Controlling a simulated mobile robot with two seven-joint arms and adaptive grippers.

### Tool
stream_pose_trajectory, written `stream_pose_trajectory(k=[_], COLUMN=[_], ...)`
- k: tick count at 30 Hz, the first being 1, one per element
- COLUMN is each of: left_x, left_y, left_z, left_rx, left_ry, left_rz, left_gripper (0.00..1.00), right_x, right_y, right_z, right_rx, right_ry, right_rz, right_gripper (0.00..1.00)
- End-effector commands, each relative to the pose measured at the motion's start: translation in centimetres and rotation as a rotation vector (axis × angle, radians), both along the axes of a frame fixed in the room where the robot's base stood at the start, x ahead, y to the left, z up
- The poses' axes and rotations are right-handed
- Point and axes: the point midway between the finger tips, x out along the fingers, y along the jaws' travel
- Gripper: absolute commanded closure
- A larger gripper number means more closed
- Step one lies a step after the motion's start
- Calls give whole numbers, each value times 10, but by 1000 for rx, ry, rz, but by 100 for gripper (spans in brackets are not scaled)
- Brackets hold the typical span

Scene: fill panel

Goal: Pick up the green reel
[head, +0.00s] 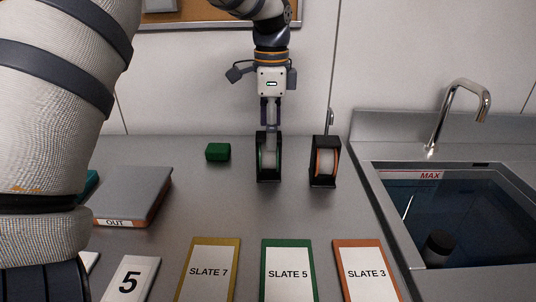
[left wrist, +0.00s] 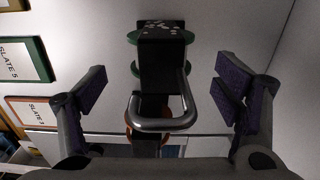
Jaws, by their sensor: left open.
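The green reel (head: 261,157) stands upright in a black holder (head: 268,179) on the grey counter. In the left wrist view the green reel (left wrist: 135,69) shows as green rims around a dark body, with a bent metal handle (left wrist: 163,126) in front. My left gripper (head: 270,128) hangs pointing down right over the green reel. In the left wrist view its two purple-padded fingers (left wrist: 160,92) are wide apart, one on each side of the reel and handle, with visible gaps. Whether the tips reach below the handle is hard to tell. My right gripper is not in view.
An orange reel (head: 326,162) in a black holder stands close on the right. A green block (head: 218,152) lies on the left. A grey binder marked OUT (head: 137,192) and several labelled slates (head: 288,273) lie nearer. A sink (head: 470,225) with a tap is at the right.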

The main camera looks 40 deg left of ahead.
Motion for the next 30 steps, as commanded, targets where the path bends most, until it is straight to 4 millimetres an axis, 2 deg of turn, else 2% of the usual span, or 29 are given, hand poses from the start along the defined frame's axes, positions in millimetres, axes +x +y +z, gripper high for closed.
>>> stream_pose_trajectory(k=[3,10,18,26,30], left_x=[0,0,0,0,1], left_y=[0,0,0,0,0], left_z=[-15,-18,-18,-16,-4], left_rx=[1,1,1,1,1], left_ry=[-2,-3,-2,-3,-4], left_rz=[-1,-1,-1,-1,-1], left_gripper=[17,17,76,76,76], right_x=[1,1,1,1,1], right_y=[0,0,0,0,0], right_z=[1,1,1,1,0], right_rx=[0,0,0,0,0], right_ry=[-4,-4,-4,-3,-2], right_rz=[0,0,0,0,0], right_gripper=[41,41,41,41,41])
